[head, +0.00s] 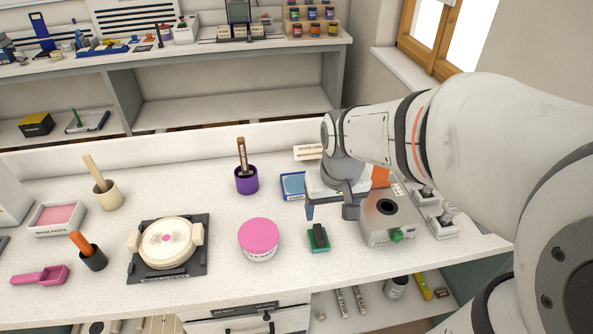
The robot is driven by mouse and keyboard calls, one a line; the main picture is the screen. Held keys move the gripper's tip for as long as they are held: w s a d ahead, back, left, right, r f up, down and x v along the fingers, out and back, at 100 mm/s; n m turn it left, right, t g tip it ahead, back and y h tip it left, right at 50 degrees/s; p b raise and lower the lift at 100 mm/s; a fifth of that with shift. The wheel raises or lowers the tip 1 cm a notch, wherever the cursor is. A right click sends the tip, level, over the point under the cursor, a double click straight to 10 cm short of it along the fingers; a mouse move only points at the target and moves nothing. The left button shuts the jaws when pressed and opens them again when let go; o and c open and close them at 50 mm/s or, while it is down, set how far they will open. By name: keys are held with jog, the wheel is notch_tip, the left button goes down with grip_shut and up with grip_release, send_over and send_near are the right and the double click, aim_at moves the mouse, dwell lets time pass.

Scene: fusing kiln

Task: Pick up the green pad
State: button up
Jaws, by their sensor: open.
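The green pad (318,249) lies flat on the white speckled worktop, right of the pink-lidded tub. A black block or handle (319,235) stands on top of it. My gripper (329,216) is open and empty above and just behind the pad, with its fingers apart. It appears clear of the pad. My arm comes in from the right and hides part of the worktop behind the gripper.
A grey box with a green knob (387,222) stands close right of the pad. A pink-lidded tub (259,238) is to its left, and a blue tray (293,186) and purple cup (246,180) are behind. The worktop in front is clear to its edge.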

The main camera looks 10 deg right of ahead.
jog(key=g, duration=0.2)
send_over(319, 231)
jog(key=f, duration=1.1)
jog(key=shift+w+a+b, duration=0.15)
jog(key=shift+w+b, duration=0.2)
jog(key=shift+s+f+p, duration=0.2)
jog(key=shift+f+p, duration=0.15)
jog(key=shift+f, duration=1.6)
jog(key=shift+s+f+p, duration=0.2)
jog(key=shift+f+p, duration=0.15)
jog(key=shift+f, duration=1.55)
jog(key=shift+c, duration=0.4)
jog(key=c, duration=1.1)
jog(key=shift+o, duration=0.2)
notch_tip(319, 231, up, 10)
jog(key=shift+r+b, duration=0.1)
jog(key=shift+b, duration=0.4)
